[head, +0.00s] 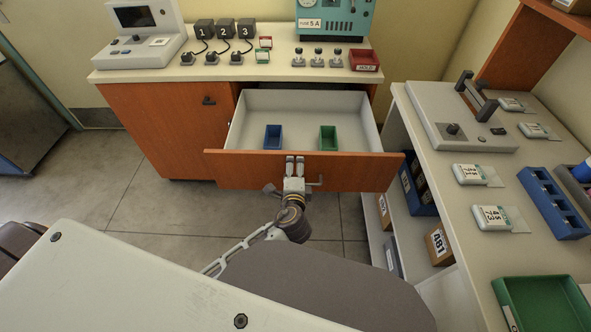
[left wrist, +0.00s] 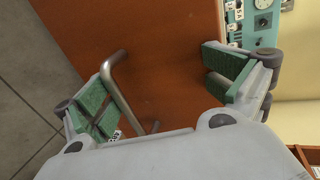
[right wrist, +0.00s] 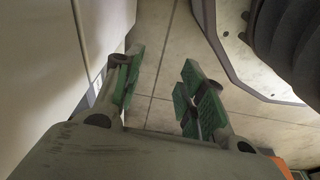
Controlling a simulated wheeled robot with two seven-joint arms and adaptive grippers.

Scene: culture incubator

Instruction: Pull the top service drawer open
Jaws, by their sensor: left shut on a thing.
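The top service drawer (head: 238,168) stands pulled out of the orange-brown cabinet (head: 160,120), its pale inside showing. A blue bin (head: 272,137) and a green bin (head: 327,138) stand in it. My left gripper (head: 294,168) is at the middle of the drawer front, shut on the bar handle (head: 317,181). The handle also shows in the left wrist view (left wrist: 118,80), beside one finger's green pads; the exact contact is partly hidden. My right gripper (right wrist: 163,80) is open and empty above the floor in the right wrist view. It does not show in the head view.
A side counter (head: 440,190) with a blue rack (head: 553,203) and a green tray (head: 545,305) stands close to the drawer's right end. Instruments and small parts stand on the cabinet top. The floor (head: 140,215) left of the drawer is clear.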

